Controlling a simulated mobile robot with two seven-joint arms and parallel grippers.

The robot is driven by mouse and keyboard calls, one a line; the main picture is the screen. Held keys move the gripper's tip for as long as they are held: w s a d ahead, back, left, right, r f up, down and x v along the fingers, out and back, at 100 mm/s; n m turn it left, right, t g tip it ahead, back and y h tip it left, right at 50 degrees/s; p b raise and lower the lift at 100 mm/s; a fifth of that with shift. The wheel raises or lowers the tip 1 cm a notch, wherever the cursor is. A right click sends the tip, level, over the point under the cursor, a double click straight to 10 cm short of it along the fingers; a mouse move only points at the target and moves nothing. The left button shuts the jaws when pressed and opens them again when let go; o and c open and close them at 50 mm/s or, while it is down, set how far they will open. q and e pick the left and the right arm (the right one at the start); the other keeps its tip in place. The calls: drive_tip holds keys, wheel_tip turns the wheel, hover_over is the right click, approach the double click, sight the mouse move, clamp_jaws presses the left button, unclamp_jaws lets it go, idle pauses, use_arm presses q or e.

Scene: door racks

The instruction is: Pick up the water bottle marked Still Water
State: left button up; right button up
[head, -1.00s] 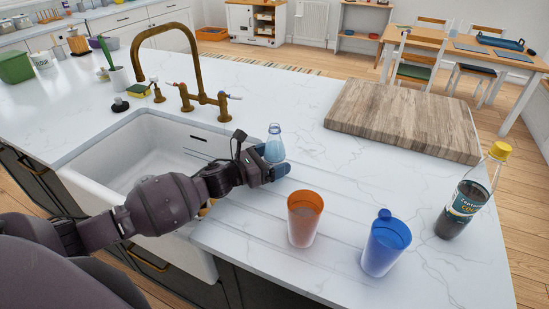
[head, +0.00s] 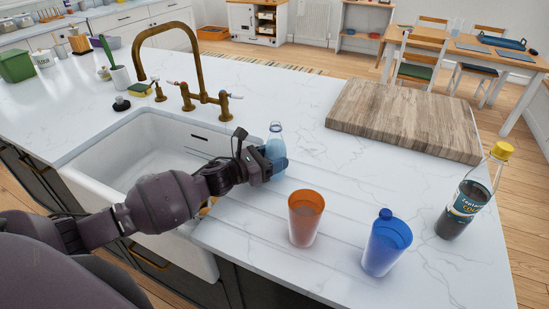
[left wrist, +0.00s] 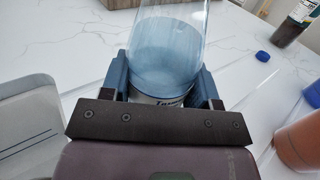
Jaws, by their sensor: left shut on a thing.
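A clear, bluish water bottle (head: 276,142) stands upright on the white counter just right of the sink. In the left wrist view the bottle (left wrist: 168,50) sits between both fingers, and part of a label shows low on it; the lettering is too cut off to read fully. My left gripper (head: 272,166) is shut on the bottle; it also shows in the left wrist view (left wrist: 165,85) with a finger against each side. The bottle's lower part is hidden behind the gripper. My right gripper is not in view.
An orange cup (head: 305,218) and a blue cup (head: 386,245) stand to the right of my gripper. A dark cola bottle with a yellow cap (head: 466,205) is at far right. A wooden board (head: 405,118) lies behind. The sink (head: 150,150) and brass tap (head: 203,95) are left.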

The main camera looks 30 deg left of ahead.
sight(274, 124)
use_arm(q)
drive_tip(key=shift+r, duration=1.7)
wheel_tip(274, 124, up, 2)
drive_tip(key=shift+r+p, duration=0.15)
drive_tip(key=shift+p, duration=0.15)
wheel_tip(274, 124, up, 2)
drive_tip(key=shift+r, duration=0.9)
drive_tip(key=shift+r+p, duration=0.4)
drive_tip(key=shift+r, duration=4.6)
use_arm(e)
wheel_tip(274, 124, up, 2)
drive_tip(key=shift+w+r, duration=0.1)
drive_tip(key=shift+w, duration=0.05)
